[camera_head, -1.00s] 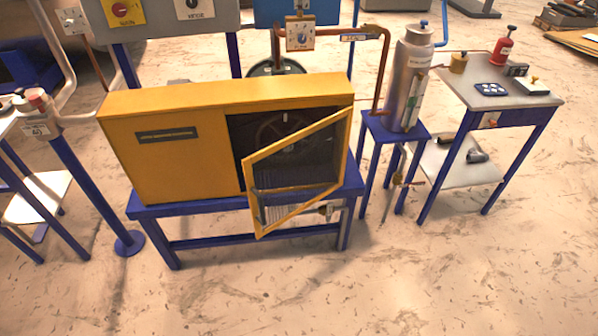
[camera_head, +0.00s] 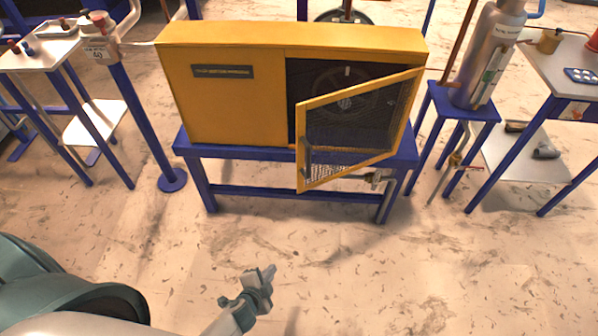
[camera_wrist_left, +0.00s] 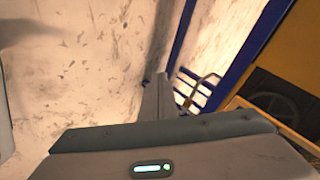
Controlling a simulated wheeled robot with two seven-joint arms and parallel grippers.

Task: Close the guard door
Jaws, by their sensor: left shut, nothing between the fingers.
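The guard door (camera_head: 350,172) is a yellow frame with a mesh panel. It stands open, hinged at the right end of a yellow box housing (camera_head: 225,105), with its free left edge swung out toward me. A grey handle (camera_head: 306,158) is on that free edge. Behind the door, the dark opening (camera_head: 310,80) shows a wheel inside. My left gripper (camera_head: 266,273) is shut and empty, in front of the housing and apart from the door. In the left wrist view, the yellow housing (camera_wrist_left: 292,45) is at the right, partly cut off. My right gripper is not in view.
The housing stands on a blue bench (camera_head: 240,153). A blue stand (camera_head: 462,100) with a metal cylinder (camera_head: 488,60) is to the right, near the hinge side. A blue post (camera_head: 140,125) and a small table are at the left. The floor before the bench is clear.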

